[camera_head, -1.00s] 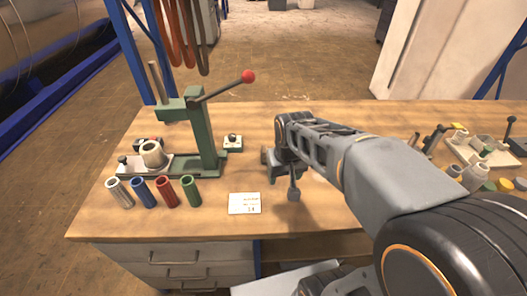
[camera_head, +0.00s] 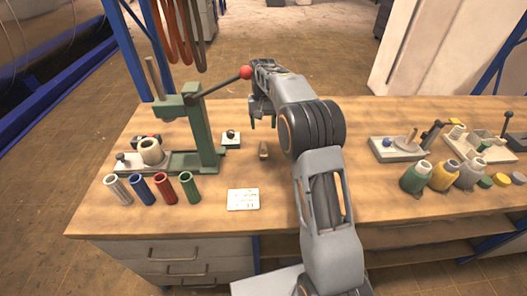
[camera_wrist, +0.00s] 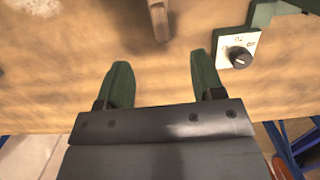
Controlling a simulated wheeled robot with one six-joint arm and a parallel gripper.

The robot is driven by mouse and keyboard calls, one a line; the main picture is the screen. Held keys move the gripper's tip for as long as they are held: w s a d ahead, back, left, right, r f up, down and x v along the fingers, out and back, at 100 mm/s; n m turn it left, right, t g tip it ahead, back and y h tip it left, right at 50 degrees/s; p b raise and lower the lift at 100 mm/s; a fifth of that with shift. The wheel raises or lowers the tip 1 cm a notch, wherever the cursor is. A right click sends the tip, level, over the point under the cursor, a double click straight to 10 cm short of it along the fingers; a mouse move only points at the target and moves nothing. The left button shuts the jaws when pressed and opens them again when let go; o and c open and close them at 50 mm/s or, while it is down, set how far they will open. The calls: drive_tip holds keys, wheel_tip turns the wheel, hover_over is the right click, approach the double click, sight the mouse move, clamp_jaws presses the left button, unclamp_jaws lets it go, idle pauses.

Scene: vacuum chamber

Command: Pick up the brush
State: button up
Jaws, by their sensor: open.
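What looks like the brush, a small brown wooden piece (camera_head: 263,150), stands or lies on the middle of the workbench, right of a small box with a dial. In the wrist view its wooden handle (camera_wrist: 159,18) shows at the top edge, partly cut off; bristles cannot be made out. My gripper (camera_head: 262,120) is open and empty, above the bench and behind the brush in the head view. In the wrist view my gripper (camera_wrist: 163,78) has its two green fingers spread, with bare wood between them, apart from the handle.
A green lever press (camera_head: 202,130) stands at left, with several coloured tubes (camera_head: 163,189) before it. The dial box (camera_head: 231,139) is close to the brush. A white card (camera_head: 243,199) lies in front. Bottles (camera_head: 442,176) and fixtures (camera_head: 398,149) fill the right side.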

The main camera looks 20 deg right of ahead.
sight(263, 145)
drive_tip(key=f, duration=0.8)
drive_tip(key=s+f, duration=0.1)
drive_tip(key=f, duration=0.3)
drive_tip(key=shift+s+a, duration=0.1)
drive_tip(key=shift+a, duration=0.1)
drive_tip(key=shift+c, duration=0.3)
drive_tip(key=c, duration=1)
drive_tip(key=shift+o, duration=0.2)
wheel_tip(263, 145, up, 10)
